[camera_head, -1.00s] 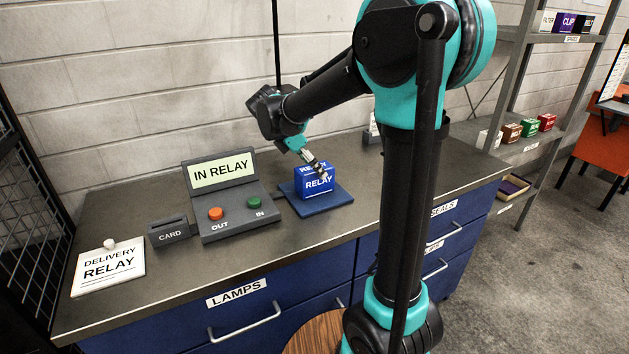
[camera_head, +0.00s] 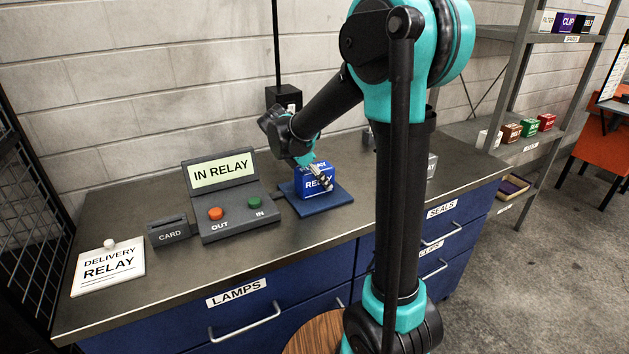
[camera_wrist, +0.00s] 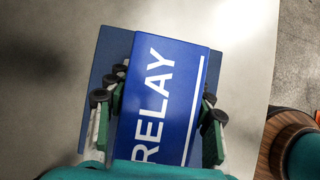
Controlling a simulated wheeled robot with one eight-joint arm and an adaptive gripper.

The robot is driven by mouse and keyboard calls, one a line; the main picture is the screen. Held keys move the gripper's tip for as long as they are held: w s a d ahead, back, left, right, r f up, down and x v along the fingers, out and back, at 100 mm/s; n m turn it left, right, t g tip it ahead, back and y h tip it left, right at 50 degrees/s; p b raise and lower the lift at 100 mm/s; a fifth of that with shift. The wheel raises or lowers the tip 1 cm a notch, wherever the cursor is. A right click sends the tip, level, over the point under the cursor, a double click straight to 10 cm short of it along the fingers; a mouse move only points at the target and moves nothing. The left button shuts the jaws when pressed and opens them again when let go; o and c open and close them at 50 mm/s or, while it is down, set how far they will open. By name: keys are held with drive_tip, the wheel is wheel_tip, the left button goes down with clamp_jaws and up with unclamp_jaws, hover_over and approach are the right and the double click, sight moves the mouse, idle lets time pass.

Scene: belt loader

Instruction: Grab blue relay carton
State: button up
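The blue relay carton (camera_head: 316,184) stands on a blue pad (camera_head: 333,201) on the counter, with white RELAY lettering. In the wrist view its lettered face (camera_wrist: 168,95) fills the middle, with the pad (camera_wrist: 97,75) under it. My gripper (camera_head: 321,175) is down at the carton, reaching from above. In the wrist view my gripper (camera_wrist: 160,103) is open, with one finger on each side of the carton. The parts of the fingertips beside the carton are partly hidden, and I cannot see firm contact.
A console (camera_head: 232,213) reading IN RELAY, with orange and green buttons, stands left of the pad. A CARD holder (camera_head: 171,232) and a DELIVERY RELAY card (camera_head: 108,268) lie further left. A black post (camera_head: 286,97) stands behind. Shelves (camera_head: 520,95) are at right.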

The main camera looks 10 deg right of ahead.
drive_tip(key=c, duration=0.8)
drive_tip(key=shift+r, duration=0.1)
